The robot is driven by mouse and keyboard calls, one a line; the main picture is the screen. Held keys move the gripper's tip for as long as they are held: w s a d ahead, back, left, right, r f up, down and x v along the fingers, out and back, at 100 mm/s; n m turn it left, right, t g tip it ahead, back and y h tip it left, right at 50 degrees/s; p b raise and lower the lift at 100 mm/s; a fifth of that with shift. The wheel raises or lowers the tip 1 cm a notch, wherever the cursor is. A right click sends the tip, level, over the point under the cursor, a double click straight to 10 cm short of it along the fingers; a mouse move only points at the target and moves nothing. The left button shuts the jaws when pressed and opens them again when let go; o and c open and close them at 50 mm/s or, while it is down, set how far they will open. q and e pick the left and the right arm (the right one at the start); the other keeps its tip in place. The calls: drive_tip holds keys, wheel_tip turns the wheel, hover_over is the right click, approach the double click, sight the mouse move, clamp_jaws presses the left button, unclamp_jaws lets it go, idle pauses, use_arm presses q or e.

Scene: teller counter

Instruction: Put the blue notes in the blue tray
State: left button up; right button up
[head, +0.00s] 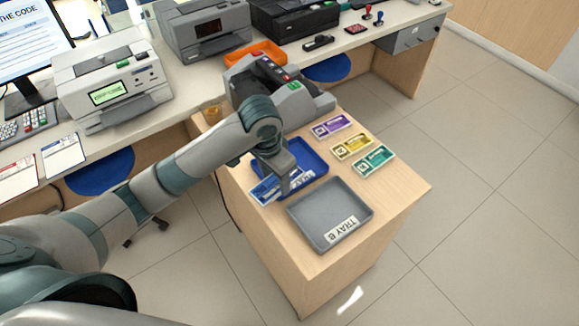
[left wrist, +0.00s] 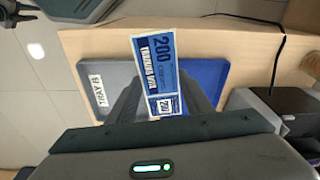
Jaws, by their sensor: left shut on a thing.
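The blue notes (head: 270,188) are a flat blue-and-white bundle, marked 200 in the left wrist view (left wrist: 156,62). My left gripper (head: 285,188) is shut on them, at the left edge of the blue tray (head: 318,158). In the head view the notes overlap the tray's near left corner; I cannot tell their exact height above it. The blue tray also shows to the right of the notes in the left wrist view (left wrist: 208,80). The gripper and arm hide part of the tray. My right gripper is in neither view.
A grey tray marked TRAY B (head: 322,206) lies in front of the blue tray. Purple notes (head: 332,126), yellow notes (head: 352,147) and green notes (head: 374,160) lie to the right.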

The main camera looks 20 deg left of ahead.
use_arm(q)
drive_tip(key=shift+w+d+r+m, duration=0.15)
drive_tip(key=shift+w+m, duration=0.25)
drive_tip(key=shift+w, duration=0.15)
drive_tip(key=shift+w+d+r+m, duration=0.1)
drive_tip(key=shift+w+m, duration=0.3)
drive_tip(key=shift+w, duration=0.2)
drive_tip(key=shift+w+f, duration=0.1)
drive_tip(key=shift+w, duration=0.05)
drive_tip(key=w+f+p, duration=0.1)
drive_tip(key=w+f, duration=0.1)
drive_tip(key=w, duration=0.1)
drive_tip(key=w+f, duration=0.2)
drive_tip(key=w, duration=0.2)
drive_tip(key=w+a+f+p, duration=0.1)
drive_tip(key=w+f, duration=0.1)
drive_tip(key=w, duration=0.1)
drive_tip(key=shift+w+a+f+p, duration=0.1)
drive_tip(key=shift+w+p, duration=0.15)
drive_tip(key=shift+p, duration=0.05)
drive_tip(key=shift+w+f, duration=0.3)
drive_tip(key=shift+w, duration=0.05)
